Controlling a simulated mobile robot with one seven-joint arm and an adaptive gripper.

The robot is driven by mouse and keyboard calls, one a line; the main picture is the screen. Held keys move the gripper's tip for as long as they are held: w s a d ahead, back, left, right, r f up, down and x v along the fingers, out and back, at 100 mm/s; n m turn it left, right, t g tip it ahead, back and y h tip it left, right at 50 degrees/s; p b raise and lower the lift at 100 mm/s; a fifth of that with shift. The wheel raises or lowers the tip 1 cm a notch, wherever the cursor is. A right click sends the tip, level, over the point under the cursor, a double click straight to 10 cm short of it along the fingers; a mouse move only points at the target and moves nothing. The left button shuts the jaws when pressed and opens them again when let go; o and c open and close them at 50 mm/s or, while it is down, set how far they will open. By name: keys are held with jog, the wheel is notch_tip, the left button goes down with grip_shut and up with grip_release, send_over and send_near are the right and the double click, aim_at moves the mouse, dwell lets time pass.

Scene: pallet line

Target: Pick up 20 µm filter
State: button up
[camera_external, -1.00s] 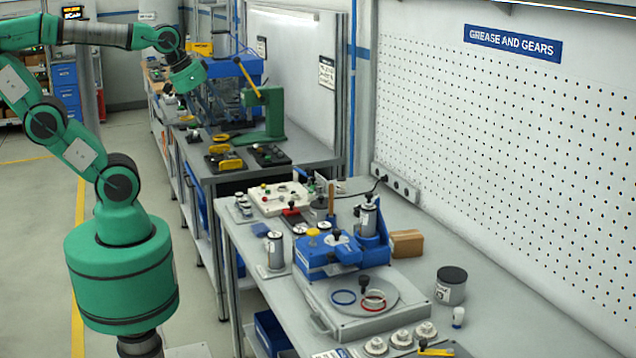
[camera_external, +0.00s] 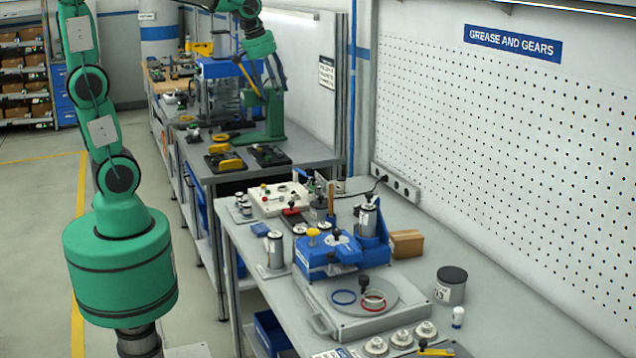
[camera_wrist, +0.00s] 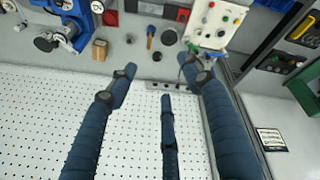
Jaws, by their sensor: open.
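I cannot tell which thing is the 20 µm filter, as no such label is readable. Candidates are several pale round parts (camera_external: 402,338) at the front of the near bench, a silver canister (camera_external: 275,250) left of the blue press, and another silver canister (camera_external: 368,218) at the press's back. In the external view my gripper (camera_external: 276,76) is far back, high near the green lever press, and small. In the wrist view my gripper (camera_wrist: 160,82) shows three dark blue fingers spread apart, with nothing between them. The pegboard and bench edge lie beyond the fingers.
The near bench carries a blue press (camera_external: 328,256), a grey plate with red and blue rings (camera_external: 345,318), a cardboard box (camera_external: 406,243), a dark-lidded jar (camera_external: 450,286) and a white button panel (camera_wrist: 213,22). The pegboard wall (camera_external: 520,150) bounds the right. Bench space right of the jar is clear.

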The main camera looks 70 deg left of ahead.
jog(key=w+a+f+n+g+p, duration=0.1)
jog(key=w+a+f+n, duration=0.15)
jog(key=w, duration=0.45)
jog(key=w+a+f+n+p, duration=0.1)
jog(key=w+a+n, duration=0.3)
jog(key=w, duration=0.3)
jog(key=n+g+p, duration=0.3)
jog(key=n+p, duration=0.1)
jog(key=n, duration=1.2)
send_over(341, 179)
notch_tip(341, 179, down, 29)
jog(key=shift+w+a+f+m, duration=0.1)
jog(key=shift+w+a+m, duration=0.1)
jog(key=shift+a+m, duration=0.05)
jog(key=shift+f, duration=4.3)
jog(key=shift+f, duration=0.15)
jog(key=shift+f, duration=2.45)
